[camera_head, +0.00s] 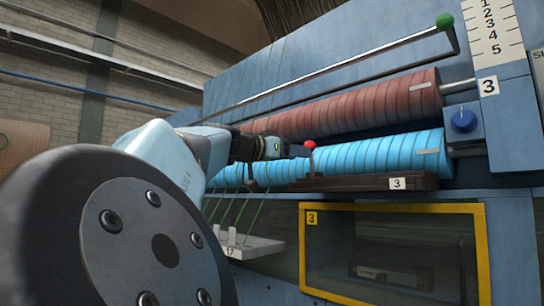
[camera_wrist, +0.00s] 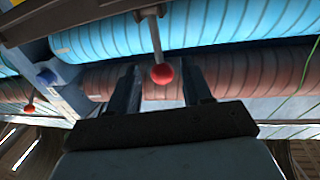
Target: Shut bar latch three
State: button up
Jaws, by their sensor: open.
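The bar latch labelled 3 (camera_head: 350,185) is a dark brown bar below the light blue roll. A lever with a red ball (camera_head: 309,144) stands up from its left part. My gripper (camera_head: 284,149) is open, just left of the red ball, with a small gap seen from the head. In the wrist view the red ball (camera_wrist: 162,74) appears between the fingertips of my open gripper (camera_wrist: 160,70), and its grey stem runs up to the dark bar (camera_wrist: 80,18). I cannot tell whether the ball is between the fingers in depth. Nothing is held.
The light blue roll (camera_head: 385,153) and red-brown roll (camera_head: 370,103) lie behind the latch. A long rail with a green knob (camera_head: 445,21) runs above. A blue dial (camera_head: 463,120) sits right. A yellow-framed window (camera_head: 395,208) is below. Another red ball (camera_wrist: 29,108) shows at left.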

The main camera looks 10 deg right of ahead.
aim_at(311, 160)
jog(key=x, duration=0.8)
